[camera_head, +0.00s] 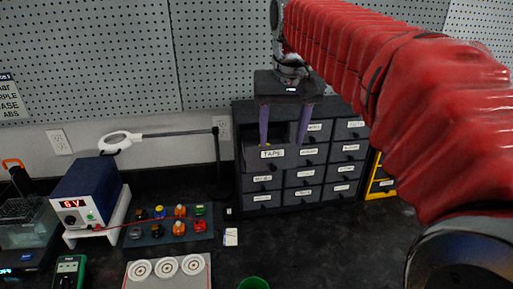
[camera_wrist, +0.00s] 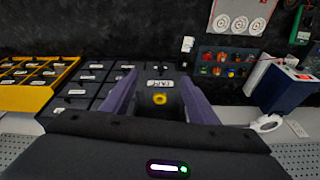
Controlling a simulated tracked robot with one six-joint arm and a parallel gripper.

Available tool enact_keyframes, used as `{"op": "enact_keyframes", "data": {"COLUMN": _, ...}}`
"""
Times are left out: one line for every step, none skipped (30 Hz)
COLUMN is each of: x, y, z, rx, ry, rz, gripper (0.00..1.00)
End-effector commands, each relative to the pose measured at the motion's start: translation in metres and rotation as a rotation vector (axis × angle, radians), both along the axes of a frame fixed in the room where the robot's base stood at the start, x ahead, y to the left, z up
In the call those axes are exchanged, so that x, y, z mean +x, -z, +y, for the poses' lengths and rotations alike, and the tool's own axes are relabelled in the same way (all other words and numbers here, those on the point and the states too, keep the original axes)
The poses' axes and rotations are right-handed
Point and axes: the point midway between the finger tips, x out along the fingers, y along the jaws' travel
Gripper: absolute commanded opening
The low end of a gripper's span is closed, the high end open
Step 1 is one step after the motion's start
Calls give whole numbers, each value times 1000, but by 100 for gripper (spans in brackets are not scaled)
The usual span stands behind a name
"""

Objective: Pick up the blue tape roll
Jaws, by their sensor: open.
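No blue tape roll is clear in either view. A drawer labelled TAPE (camera_head: 272,153) is pulled out of the dark drawer cabinet (camera_head: 243,187). A small yellow ring, which looks like a tape roll (camera_wrist: 160,99), lies inside it in the wrist view; the rest of the drawer's inside is dark. My gripper (camera_head: 283,142) is open and points down over the open drawer, with one purple finger towards each side. Nothing shows held between the fingers. In the wrist view the fingers flank the drawer and the yellow ring. I cannot tell their exact height over the drawer.
A blue power supply (camera_head: 87,190) stands at the left. A tray of small coloured parts (camera_head: 150,237) and a board with white discs (camera_head: 205,272) lie on the dark bench. A yellow organiser (camera_head: 382,182) stands right of the cabinet.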

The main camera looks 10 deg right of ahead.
Motion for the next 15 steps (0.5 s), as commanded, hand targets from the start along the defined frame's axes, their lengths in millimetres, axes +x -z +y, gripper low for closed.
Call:
{"op": "enact_keyframes", "data": {"x": 10, "y": -3, "z": 0, "rx": 0, "ry": 4, "rz": 9, "gripper": 54}}
{"op": "enact_keyframes", "data": {"x": 15, "y": -4, "z": 0, "rx": 1, "ry": 7, "rz": 16, "gripper": 54}}
{"op": "enact_keyframes", "data": {"x": 22, "y": -7, "z": 0, "rx": 1, "ry": 12, "rz": 22, "gripper": 54}}
{"op": "enact_keyframes", "data": {"x": 26, "y": -8, "z": 0, "rx": 1, "ry": 15, "rz": 30, "gripper": 54}}
{"op": "enact_keyframes", "data": {"x": 31, "y": -10, "z": 0, "rx": 2, "ry": 19, "rz": 35, "gripper": 54}}
{"op": "enact_keyframes", "data": {"x": 37, "y": -11, "z": 0, "rx": 2, "ry": 23, "rz": 43, "gripper": 54}}
{"op": "enact_keyframes", "data": {"x": 42, "y": -12, "z": 1, "rx": 3, "ry": 27, "rz": 48, "gripper": 54}}
{"op": "enact_keyframes", "data": {"x": 47, "y": -13, "z": 1, "rx": 3, "ry": 30, "rz": 54, "gripper": 54}}
{"op": "enact_keyframes", "data": {"x": 53, "y": -14, "z": 1, "rx": 3, "ry": 33, "rz": 63, "gripper": 54}}
{"op": "enact_keyframes", "data": {"x": 58, "y": -15, "z": 1, "rx": 3, "ry": 36, "rz": 68, "gripper": 54}}
{"op": "enact_keyframes", "data": {"x": 62, "y": -16, "z": 1, "rx": 3, "ry": 40, "rz": 75, "gripper": 54}}
{"op": "enact_keyframes", "data": {"x": 68, "y": -16, "z": 1, "rx": 3, "ry": 44, "rz": 82, "gripper": 54}}
{"op": "enact_keyframes", "data": {"x": 72, "y": -17, "z": 1, "rx": 4, "ry": 48, "rz": 88, "gripper": 54}}
{"op": "enact_keyframes", "data": {"x": 76, "y": -17, "z": 1, "rx": 3, "ry": 51, "rz": 93, "gripper": 54}}
{"op": "enact_keyframes", "data": {"x": 81, "y": -17, "z": 1, "rx": 3, "ry": 56, "rz": 101, "gripper": 54}}
